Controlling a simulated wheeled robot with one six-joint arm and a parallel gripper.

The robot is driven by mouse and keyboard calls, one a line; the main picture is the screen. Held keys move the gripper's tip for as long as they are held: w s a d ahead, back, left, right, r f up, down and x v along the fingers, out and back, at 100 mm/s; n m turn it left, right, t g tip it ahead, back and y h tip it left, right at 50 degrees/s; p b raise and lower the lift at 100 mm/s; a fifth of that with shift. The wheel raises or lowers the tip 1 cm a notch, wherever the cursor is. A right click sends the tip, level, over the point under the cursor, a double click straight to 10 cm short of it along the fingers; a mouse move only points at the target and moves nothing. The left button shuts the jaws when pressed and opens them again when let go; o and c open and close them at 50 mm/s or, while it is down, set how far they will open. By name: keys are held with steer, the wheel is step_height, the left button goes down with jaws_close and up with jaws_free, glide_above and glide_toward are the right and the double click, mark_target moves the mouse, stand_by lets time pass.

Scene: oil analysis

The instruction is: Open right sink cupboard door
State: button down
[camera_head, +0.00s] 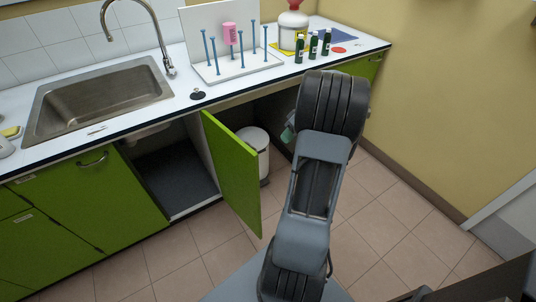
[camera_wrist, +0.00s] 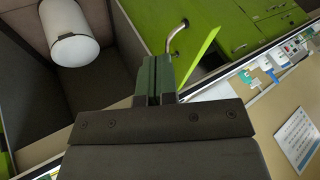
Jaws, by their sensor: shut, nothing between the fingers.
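The right sink cupboard door (camera_head: 230,165) is green and stands swung out from the cabinet front, leaving the dark bay (camera_head: 175,180) on its left open. No handle shows on the face turned to the head camera. My gripper (camera_head: 288,134) is beyond the door's right side, near the open bay with the bin, mostly hidden by my arm. In the wrist view my gripper (camera_wrist: 157,72) has its green fingers together and empty. A bent metal bar, apparently a handle (camera_wrist: 178,35), lies just past the fingertips; contact cannot be told. A bright green panel edge (camera_wrist: 200,62) shows beside it.
A white bin (camera_head: 255,152) stands in the open bay right of the door; it also shows in the wrist view (camera_wrist: 70,35). The adjoining left door (camera_head: 105,195) is closed. The counter (camera_head: 190,92) overhangs, carrying a peg rack and bottles. Tiled floor in front is clear.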

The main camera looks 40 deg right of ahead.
steer(key=w+a+f, duration=0.3)
steer(key=a+f, duration=0.5)
stand_by(0.4)
steer(key=shift+a, duration=0.1)
